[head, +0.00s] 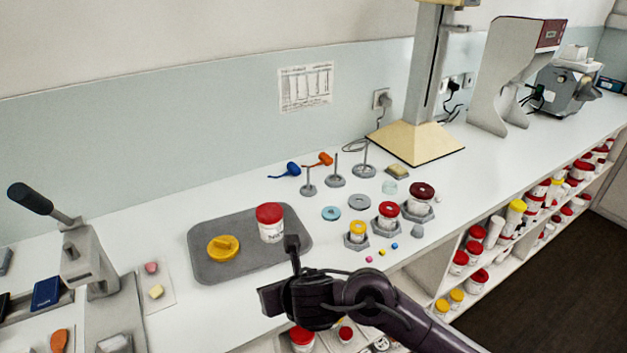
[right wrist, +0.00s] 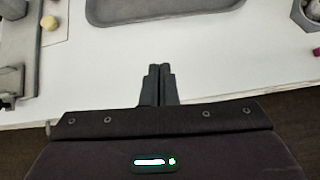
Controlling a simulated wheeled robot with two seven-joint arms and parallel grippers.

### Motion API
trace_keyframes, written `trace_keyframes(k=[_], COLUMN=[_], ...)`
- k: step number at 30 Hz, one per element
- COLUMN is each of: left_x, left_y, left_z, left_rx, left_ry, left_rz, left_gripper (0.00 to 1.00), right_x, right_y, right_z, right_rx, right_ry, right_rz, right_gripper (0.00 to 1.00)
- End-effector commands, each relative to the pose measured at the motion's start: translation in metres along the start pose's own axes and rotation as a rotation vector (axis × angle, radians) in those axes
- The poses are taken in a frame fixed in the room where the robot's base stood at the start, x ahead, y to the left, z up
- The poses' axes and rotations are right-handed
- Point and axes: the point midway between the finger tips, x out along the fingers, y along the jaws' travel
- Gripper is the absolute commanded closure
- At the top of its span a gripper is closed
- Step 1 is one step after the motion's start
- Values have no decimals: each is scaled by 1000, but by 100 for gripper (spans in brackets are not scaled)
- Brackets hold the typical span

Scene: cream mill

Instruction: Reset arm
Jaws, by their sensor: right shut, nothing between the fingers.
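My right gripper (head: 292,243) is at the front edge of the bench, beside the near right corner of the grey tray. In the right wrist view the right gripper's fingers (right wrist: 158,70) are together and empty, over the white bench top (right wrist: 120,75). The right arm comes in from the lower right. On the grey tray (head: 215,272) stand a white jar with a red lid (head: 270,222) and a yellow lid-like piece (head: 222,248). The tray's near edge also shows in the right wrist view (right wrist: 165,20), ahead of the fingers. My left gripper is not in view.
Several jars on hexagonal stands (head: 388,216) are to the right of the tray. A lever press (head: 85,255) stands at the left. A tall cream-based machine (head: 416,143) is at the back. Shelves of jars (head: 490,250) lie under the bench. The bench's front strip is partly clear.

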Motion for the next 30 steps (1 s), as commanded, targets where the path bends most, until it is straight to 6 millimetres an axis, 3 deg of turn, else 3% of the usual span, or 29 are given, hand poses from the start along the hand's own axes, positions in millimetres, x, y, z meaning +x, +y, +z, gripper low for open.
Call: trace_keyframes(k=[4, 7, 11, 15, 21, 28, 29, 30], left_x=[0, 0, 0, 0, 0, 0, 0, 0], left_y=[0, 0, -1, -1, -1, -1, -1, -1], left_z=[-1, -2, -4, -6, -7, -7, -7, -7], left_rx=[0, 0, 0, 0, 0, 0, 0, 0], left_ry=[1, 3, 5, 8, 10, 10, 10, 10], left_rz=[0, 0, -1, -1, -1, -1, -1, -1], left_gripper=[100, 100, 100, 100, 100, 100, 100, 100], right_x=[-17, -35, -59, -87, -123, -160, -164, -171], right_y=[8, -5, -38, -82, -123, -148, -151, -154], right_z=[-10, -20, -47, -94, -154, -207, -214, -222], right_rx=[443, 886, 1479, 2080, 2632, 3018, -3045, -2976], right_ry=[-14, -21, -27, -62, -164, -319, 342, 361], right_rz=[22, 6, -66, -210, -421, -631, 656, 664], right_gripper=[100, 100, 100, 100, 100, 100, 100, 100])
